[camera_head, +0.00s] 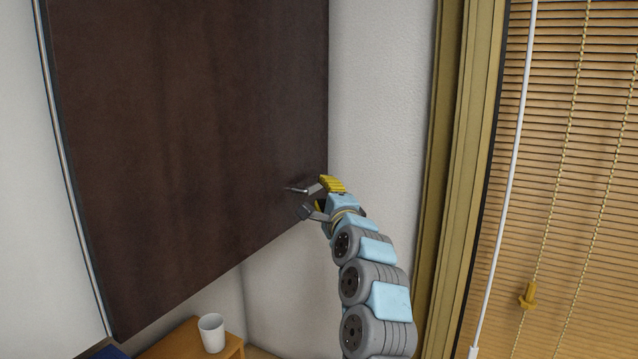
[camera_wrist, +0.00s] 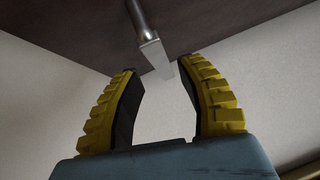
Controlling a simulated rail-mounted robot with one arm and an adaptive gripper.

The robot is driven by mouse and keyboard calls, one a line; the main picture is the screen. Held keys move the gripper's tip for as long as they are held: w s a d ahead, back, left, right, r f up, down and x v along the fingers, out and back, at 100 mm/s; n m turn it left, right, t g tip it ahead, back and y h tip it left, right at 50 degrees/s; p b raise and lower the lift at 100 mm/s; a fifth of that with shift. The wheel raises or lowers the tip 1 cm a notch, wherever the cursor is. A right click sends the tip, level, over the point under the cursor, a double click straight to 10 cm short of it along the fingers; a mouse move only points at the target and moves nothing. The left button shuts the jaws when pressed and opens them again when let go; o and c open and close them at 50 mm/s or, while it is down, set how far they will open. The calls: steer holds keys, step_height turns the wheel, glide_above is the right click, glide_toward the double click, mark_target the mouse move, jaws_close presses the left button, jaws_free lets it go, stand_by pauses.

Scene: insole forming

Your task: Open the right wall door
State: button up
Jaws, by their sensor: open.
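The wall door is a large dark brown panel (camera_head: 190,130) filling the upper left of the head view. Its underside or lower corner also shows dark at the top of the wrist view (camera_wrist: 80,35). A metal bar handle (camera_head: 296,189) sits near the panel's lower right corner. In the wrist view the handle (camera_wrist: 146,38) comes down from the top, its squared end lying between the fingertips. My gripper (camera_head: 308,198), with yellow ridged fingers and dark pads, is open at the handle. In the wrist view its fingertips (camera_wrist: 160,66) stand apart, with gaps beside the handle's end.
A white cup (camera_head: 211,333) stands on a wooden surface (camera_head: 180,345) below the panel. White wall (camera_head: 380,90) lies right of the panel. Further right are a wooden frame (camera_head: 455,170) and a window blind (camera_head: 570,150) with hanging cords.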

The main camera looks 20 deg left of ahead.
mark_target(319, 185)
steer(key=shift+x, duration=0.8)
steer(key=shift+p+x, duration=0.4)
steer(key=shift+x, duration=0.9)
steer(key=shift+c, duration=0.2)
jaws_close()
